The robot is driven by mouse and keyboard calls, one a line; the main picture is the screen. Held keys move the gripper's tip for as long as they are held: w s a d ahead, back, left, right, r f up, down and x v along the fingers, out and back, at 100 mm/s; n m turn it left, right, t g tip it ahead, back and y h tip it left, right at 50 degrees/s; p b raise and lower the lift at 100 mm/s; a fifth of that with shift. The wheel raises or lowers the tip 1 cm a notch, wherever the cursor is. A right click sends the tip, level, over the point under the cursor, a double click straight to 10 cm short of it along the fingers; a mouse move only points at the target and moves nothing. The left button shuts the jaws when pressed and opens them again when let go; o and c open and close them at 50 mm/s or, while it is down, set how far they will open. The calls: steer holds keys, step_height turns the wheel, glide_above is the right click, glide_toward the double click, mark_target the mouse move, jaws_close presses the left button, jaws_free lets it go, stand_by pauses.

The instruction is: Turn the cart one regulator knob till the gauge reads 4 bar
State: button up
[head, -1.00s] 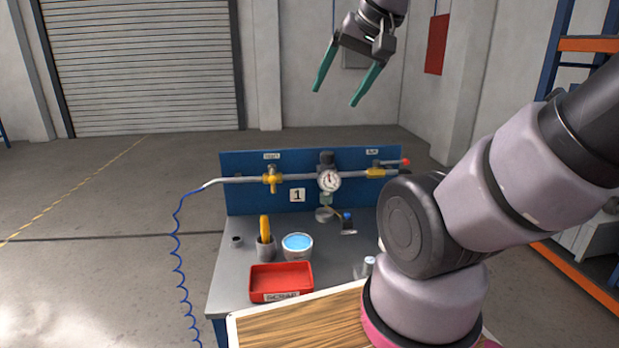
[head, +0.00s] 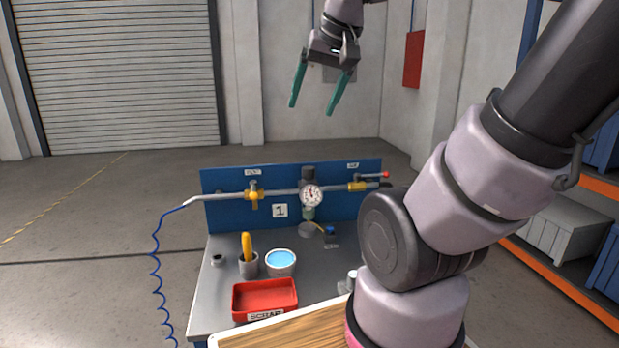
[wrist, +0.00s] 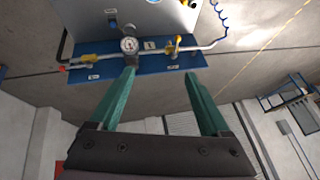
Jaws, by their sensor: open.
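The cart (head: 212,290) stands ahead with a blue back panel (head: 228,215) bearing a "1" label. A grey pipe crosses the panel. The regulator's dark knob (head: 308,174) sits on top of the pipe, directly above the round white gauge (head: 311,195). The gauge also shows in the wrist view (wrist: 129,44); its reading is too small to tell. My gripper (head: 317,109) is open and empty, with green fingers pointing down, well above the knob and apart from it. In the wrist view the gripper (wrist: 160,80) spreads wide below the panel.
A yellow valve (head: 254,194) is left of the gauge, and a yellow valve with a red-tipped lever (head: 357,186) right. A red scrap tray (head: 265,297), a cup with a yellow tool (head: 248,262) and a blue-filled bowl (head: 281,262) stand on the cart. A blue hose (head: 155,255) hangs left.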

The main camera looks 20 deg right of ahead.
steer(key=w+d+f+n+g+h, duration=0.1)
steer(key=w+n+g, duration=0.1)
steer(key=w, duration=0.4)
steer(key=w+d+f+n+g, duration=0.1)
steer(key=w+d+f, duration=0.1)
steer(key=w, duration=0.4)
steer(key=n+g, duration=0.3)
steer(key=n, duration=0.1)
glide_above(308, 168)
step_height(308, 168, down, 10)
steer(key=r, duration=0.1)
step_height(308, 168, down, 11)
steer(key=shift+w+d+r, duration=0.1)
steer(key=shift+w+d, duration=0.05)
